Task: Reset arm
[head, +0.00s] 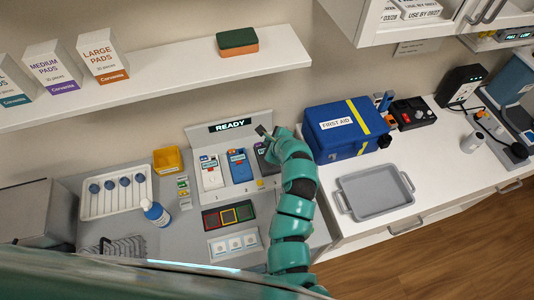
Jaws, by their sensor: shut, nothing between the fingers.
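My arm (294,215) is teal with dark joint bands. It rises from the bottom of the head view and bends left at its top. My gripper (265,132) is small and dark in this view, at the arm's upper end, and it is shut and empty. It is in front of a grey panel (199,136) with a display reading READY (230,125). A white device (211,172) and a blue device (239,165) stand on the panel to its lower left. A dark device (266,160) just below the gripper is partly hidden by my arm.
A blue FIRST AID box (325,147) stands close to the right of my arm. A grey tray (375,191) lies on the white counter. A shelf (170,86) with boxes and a sponge hangs above. A bottle (156,214) and a rack (115,190) stand left.

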